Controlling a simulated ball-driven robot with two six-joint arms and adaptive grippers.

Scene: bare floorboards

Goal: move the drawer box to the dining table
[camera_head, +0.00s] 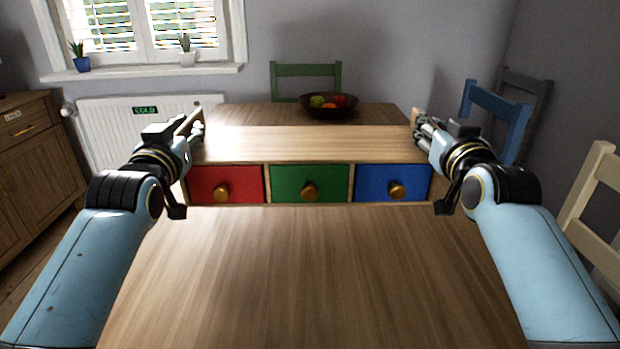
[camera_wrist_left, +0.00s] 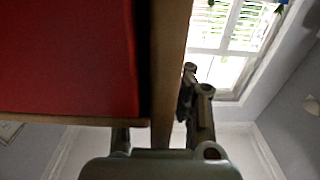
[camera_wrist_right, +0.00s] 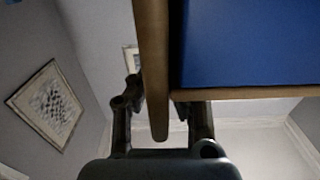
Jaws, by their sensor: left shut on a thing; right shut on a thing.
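The drawer box (camera_head: 309,146) is a wide wooden box with a red drawer (camera_head: 226,185), a green drawer (camera_head: 297,179) and a blue drawer (camera_head: 378,181), each with a round brass knob. It is level, over or on the wooden dining table (camera_head: 310,275); I cannot tell if its underside touches. My left gripper (camera_head: 194,135) is shut on its left side panel, seen close in the left wrist view (camera_wrist_left: 168,75). My right gripper (camera_head: 422,130) is shut on its right side panel, seen in the right wrist view (camera_wrist_right: 152,65). The drawers look closed.
A dark fruit bowl (camera_head: 328,110) stands at the table's far end, behind the box. A green chair (camera_head: 305,70) is at the far end; a blue chair (camera_head: 497,105) and a cream chair (camera_head: 590,185) are on the right. The tabletop in front is clear.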

